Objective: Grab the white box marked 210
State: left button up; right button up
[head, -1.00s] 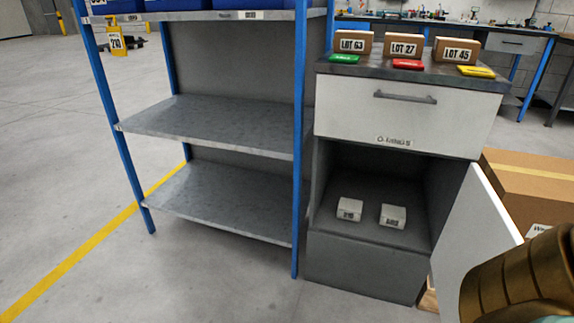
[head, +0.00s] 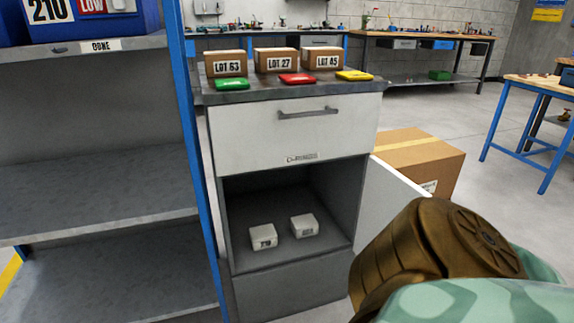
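Two small white boxes sit side by side on the floor of the cabinet's open lower compartment. The right white box (head: 304,225) has a label too faint to read. The cabinet (head: 292,135) has its lower door (head: 388,207) swung open to the right. A bronze and pale green part of my arm fills the lower right, in front of the door. Neither gripper shows.
A closed drawer with a grey handle (head: 308,113) is above the compartment. LOT cartons and green, red and yellow pieces stand on the cabinet top. A blue-post shelf (head: 80,175) stands close on the left. A large cardboard box (head: 420,158) is behind the door.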

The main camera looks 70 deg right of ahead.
aim_at(264, 236)
jog(key=i+z, duration=0.15)
jog(key=z, duration=0.3)
jog(key=i+z, duration=0.1)
jog(key=z, duration=0.3)
jog(key=i+j+z, duration=0.1)
jog(key=z, duration=0.35)
jog(key=i+j+z, duration=0.15)
jog(key=z, duration=0.3)
jog(key=i+j+z, duration=0.15)
jog(key=z, duration=0.3)
jog(key=i+j+z, duration=0.2)
jog(key=z, duration=0.25)
jog(key=i+j+z, duration=0.15)
jog(key=z, duration=0.3)
jog(key=j+z, duration=0.45)
jog(key=i+l, duration=0.05)
